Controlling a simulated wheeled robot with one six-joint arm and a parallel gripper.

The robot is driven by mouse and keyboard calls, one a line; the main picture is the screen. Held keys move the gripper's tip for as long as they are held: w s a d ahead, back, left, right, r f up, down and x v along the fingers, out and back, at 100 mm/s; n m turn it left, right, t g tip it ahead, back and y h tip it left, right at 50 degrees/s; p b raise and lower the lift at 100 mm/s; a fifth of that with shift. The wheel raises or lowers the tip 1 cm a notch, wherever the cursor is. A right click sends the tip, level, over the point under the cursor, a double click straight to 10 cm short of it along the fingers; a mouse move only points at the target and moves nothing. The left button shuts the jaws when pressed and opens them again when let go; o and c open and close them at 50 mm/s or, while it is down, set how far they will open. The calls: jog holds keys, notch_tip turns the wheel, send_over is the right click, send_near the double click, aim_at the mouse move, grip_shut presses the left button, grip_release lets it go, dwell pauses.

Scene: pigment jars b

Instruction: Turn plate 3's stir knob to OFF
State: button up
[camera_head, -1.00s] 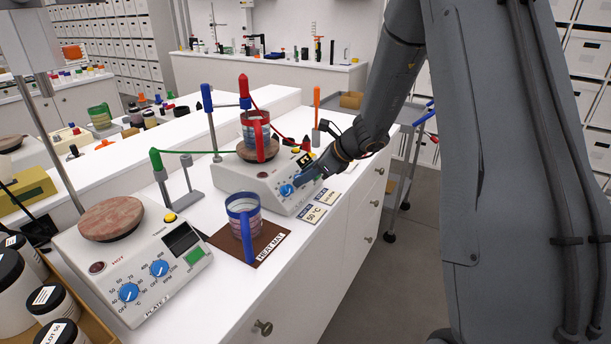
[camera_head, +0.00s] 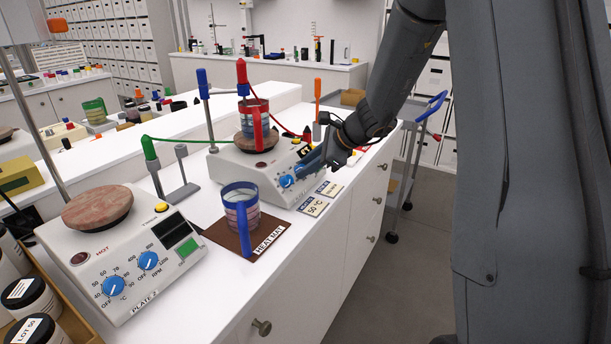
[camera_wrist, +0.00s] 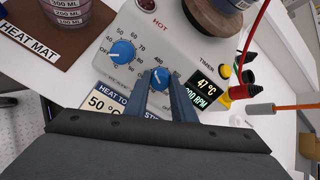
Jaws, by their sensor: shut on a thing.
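The far hot plate (camera_head: 238,170) has a lit display and two blue knobs; its plate number is not readable. Its heat knob is the left one (camera_wrist: 122,52), beside a temperature scale. Its stir knob (camera_wrist: 160,78) sits between the fingers of my gripper (camera_wrist: 160,86), which is shut on it. In the head view my gripper (camera_head: 305,169) reaches the front panel from the right and hides part of it. The wrist view display (camera_wrist: 206,91) reads 47 °C above an RPM figure whose first digit is unclear. The stir knob's exact setting is hard to tell.
A red-handled beaker (camera_head: 253,119) stands on the far plate's top. A blue-handled beaker (camera_head: 240,208) stands on the heat mat (camera_head: 222,235). The plate labelled 2 (camera_head: 120,262) is nearer. A card (camera_head: 313,206) lies before the far plate. Clamp stands (camera_head: 206,110) rise behind.

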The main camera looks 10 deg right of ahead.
jog(key=n+b, duration=0.3)
jog(key=b, duration=0.1)
jog(key=n+b, duration=0.3)
jog(key=b, duration=0.1)
jog(key=shift+w+f, duration=0.1)
jog(key=shift+f, duration=0.1)
jog(key=n+b, duration=0.4)
jog(key=b, duration=0.1)
jog(key=shift+n, duration=0.3)
jog(key=shift+r+n+b, duration=0.15)
jog(key=shift+n+b, duration=0.75)
jog(key=shift+b, duration=0.4)
jog(key=o, duration=0.8)
jog(key=shift+r, duration=0.1)
jog(key=shift+v, duration=3.95)
